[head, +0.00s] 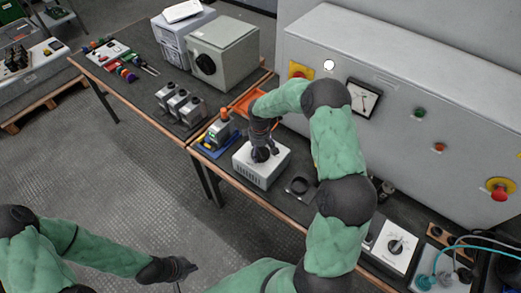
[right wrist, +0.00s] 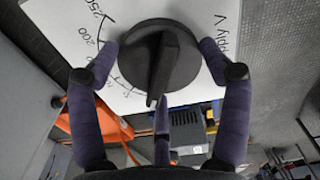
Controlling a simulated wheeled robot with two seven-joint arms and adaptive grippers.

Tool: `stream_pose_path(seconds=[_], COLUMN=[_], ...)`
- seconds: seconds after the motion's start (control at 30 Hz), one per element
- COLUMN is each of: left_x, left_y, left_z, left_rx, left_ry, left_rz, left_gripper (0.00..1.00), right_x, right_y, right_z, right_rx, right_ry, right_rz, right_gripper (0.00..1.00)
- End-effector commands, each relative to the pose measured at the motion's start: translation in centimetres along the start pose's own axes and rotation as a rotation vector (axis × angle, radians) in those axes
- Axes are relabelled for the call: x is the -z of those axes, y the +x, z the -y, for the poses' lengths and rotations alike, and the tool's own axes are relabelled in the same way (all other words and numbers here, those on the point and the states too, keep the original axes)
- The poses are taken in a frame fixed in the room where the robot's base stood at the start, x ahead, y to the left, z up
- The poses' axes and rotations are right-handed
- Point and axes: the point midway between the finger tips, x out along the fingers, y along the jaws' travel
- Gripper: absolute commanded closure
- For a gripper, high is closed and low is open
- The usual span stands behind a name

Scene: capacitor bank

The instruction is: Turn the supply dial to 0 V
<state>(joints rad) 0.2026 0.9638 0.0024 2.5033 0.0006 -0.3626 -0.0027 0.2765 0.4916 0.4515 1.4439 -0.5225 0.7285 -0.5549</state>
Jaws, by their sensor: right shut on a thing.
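The supply dial (right wrist: 172,60) is a round black knob with a raised bar, on a white panel (right wrist: 60,15). Its scale shows 250 and 200 at the left, with lower marks partly hidden by a finger. One end of the bar points down in the right wrist view, near the lower end of the visible scale. My right gripper (right wrist: 160,55) is shut on the dial, purple fingers on both sides. In the head view this gripper (head: 262,150) is over the white supply box (head: 258,174) and largely hides the dial. My left gripper (head: 188,268) is low, away from the table; its fingers are unclear.
Several grey capacitors (head: 180,105) stand further left. A large grey cabinet (head: 400,75) closes off the back.

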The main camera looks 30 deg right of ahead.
Motion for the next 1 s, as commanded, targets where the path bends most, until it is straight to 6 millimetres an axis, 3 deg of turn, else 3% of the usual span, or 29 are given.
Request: stream_pose_path(seconds=[0.1,0.13,0.2,0.67,0.77,1.0], left_x=[0.0,0.0,0.0,0.0,0.0,0.0], left_y=[0.0,0.0,0.0,0.0,0.0,0.0], left_z=[0.0,0.0,0.0,0.0,0.0,0.0], left_rx=[0.000,0.000,0.000,0.000,0.000,0.000], left_ry=[0.000,0.000,0.000,0.000,0.000,0.000], left_rz=[0.000,0.000,0.000,0.000,0.000,0.000], left_gripper=[1.00,1.00,1.00,1.00,1.00,1.00], right_x=[0.7,0.7,0.7,0.3,0.3,0.4], right_y=[-0.1,-0.1,-0.1,-0.6,-1.8,-6.5], right_z=[0.1,0.1,0.1,0.0,0.0,0.0], right_rx=[-0.005,-0.005,-0.005,-0.004,-0.005,-0.006], right_ry=[-0.004,-0.003,-0.004,-0.001,-0.002,-0.003], right_rz=[-0.013,-0.013,-0.014,-0.007,-0.008,-0.009], right_gripper=[0.54,0.19,0.01,0.01,0.01,0.01])
